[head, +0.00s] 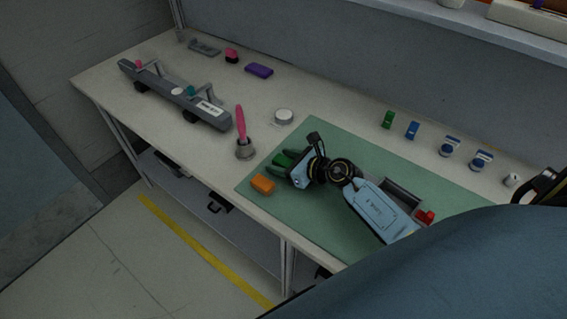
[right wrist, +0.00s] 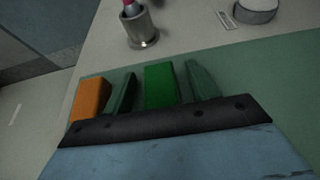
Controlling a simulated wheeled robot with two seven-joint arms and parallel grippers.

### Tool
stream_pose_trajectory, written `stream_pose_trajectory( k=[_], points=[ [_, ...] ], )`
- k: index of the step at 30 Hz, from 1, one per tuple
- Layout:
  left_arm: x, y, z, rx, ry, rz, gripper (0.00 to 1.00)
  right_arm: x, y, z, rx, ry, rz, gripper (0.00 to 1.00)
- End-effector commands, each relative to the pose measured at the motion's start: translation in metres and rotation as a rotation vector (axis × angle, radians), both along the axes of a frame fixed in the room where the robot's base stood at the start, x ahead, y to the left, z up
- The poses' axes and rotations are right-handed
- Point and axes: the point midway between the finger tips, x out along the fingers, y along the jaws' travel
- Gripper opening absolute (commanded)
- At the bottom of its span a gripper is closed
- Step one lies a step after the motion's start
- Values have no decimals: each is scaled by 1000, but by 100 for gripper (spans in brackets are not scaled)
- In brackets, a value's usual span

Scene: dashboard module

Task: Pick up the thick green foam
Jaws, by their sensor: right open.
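The thick green foam (head: 284,160) is a green block on the green mat (head: 350,150), near its left edge. It also shows in the right wrist view (right wrist: 161,88). My right gripper (head: 286,168) is low over the mat, with its dark green fingers on either side of the foam. In the right wrist view my right gripper (right wrist: 160,70) is open, with small gaps visible between the foam and both fingers. The foam's near end is hidden behind the gripper's dark front edge. My left gripper is not in view.
An orange block (head: 262,184) lies just left of the gripper, close to the left finger. A metal cup with a pink tool (head: 244,149) and a round white tin (head: 284,116) stand beyond the mat.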

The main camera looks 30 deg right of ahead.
Motion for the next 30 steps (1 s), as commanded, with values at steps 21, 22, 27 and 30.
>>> stream_pose_trajectory(
  k=[21,22,27,30],
  points=[
    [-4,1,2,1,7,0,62,-1,0,4,-1,0,0,11],
    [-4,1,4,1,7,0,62,-1,0,7,-2,-1,1,11],
    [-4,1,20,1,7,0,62,-1,0,38,-1,-2,2,11],
    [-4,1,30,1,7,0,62,-1,0,59,-2,-3,1,11]
  ],
)
